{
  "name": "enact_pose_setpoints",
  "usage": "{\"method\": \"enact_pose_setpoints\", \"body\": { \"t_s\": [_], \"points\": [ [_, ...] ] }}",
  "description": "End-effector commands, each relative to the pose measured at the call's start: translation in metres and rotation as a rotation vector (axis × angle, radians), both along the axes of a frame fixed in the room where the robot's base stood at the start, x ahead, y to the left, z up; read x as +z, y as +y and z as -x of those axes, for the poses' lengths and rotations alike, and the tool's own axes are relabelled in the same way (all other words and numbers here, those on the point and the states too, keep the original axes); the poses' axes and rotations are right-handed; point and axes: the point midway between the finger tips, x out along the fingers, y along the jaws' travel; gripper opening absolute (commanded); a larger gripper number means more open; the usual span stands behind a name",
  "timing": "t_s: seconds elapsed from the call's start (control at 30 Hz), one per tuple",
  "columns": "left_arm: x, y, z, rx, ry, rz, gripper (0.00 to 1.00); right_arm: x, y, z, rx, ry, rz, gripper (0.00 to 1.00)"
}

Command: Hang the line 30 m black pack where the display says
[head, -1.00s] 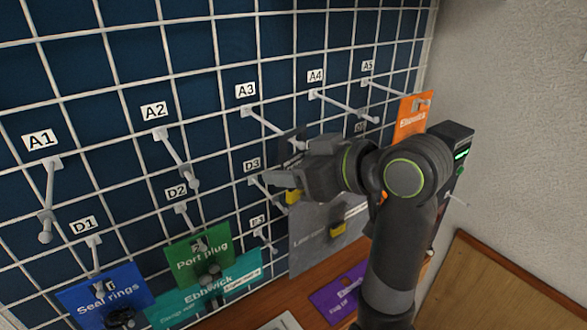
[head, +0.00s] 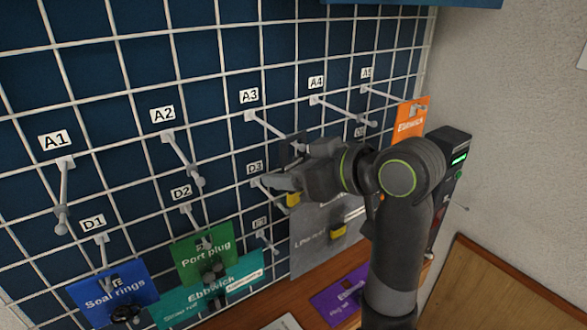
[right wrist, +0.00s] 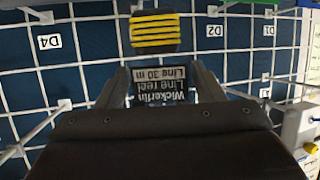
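The black line 30 m pack (right wrist: 165,85) is upside down in the right wrist view, its label reading "Wickerlin Line reel Line 30 m". A yellow-striped reel (right wrist: 155,32) is on it. In the head view its dark card (head: 291,148) is at the outer end of the A3 peg (head: 272,129), with the yellow part (head: 293,199) below. Whether the peg passes through the card is hidden. My left gripper is out of view. The lit display (head: 460,159) is too small to read.
A grey line pack (head: 310,255) hangs just below my right gripper. An orange pack (head: 411,118) hangs at right. Blue (head: 110,287), green (head: 190,262) and teal packs (head: 240,283) hang lower left. Pegs A1 (head: 64,195) and A2 (head: 183,160) are bare.

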Motion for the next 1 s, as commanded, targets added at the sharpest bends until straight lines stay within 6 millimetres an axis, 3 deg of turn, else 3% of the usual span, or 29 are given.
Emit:
{"method": "enact_pose_setpoints", "body": {
  "t_s": [0.13, 0.57, 1.0],
  "points": [
    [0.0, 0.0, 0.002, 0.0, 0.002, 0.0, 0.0, 0.0, 0.0, 0.0, 0.0, 0.0, 0.0, 0.8],
    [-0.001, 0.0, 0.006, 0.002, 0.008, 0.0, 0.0, 0.001, -0.002, 0.001, 0.0, -0.001, 0.001, 0.8],
    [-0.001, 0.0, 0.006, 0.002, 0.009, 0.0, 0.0, 0.025, -0.047, 0.037, -0.004, -0.007, 0.004, 0.8]
  ]
}}
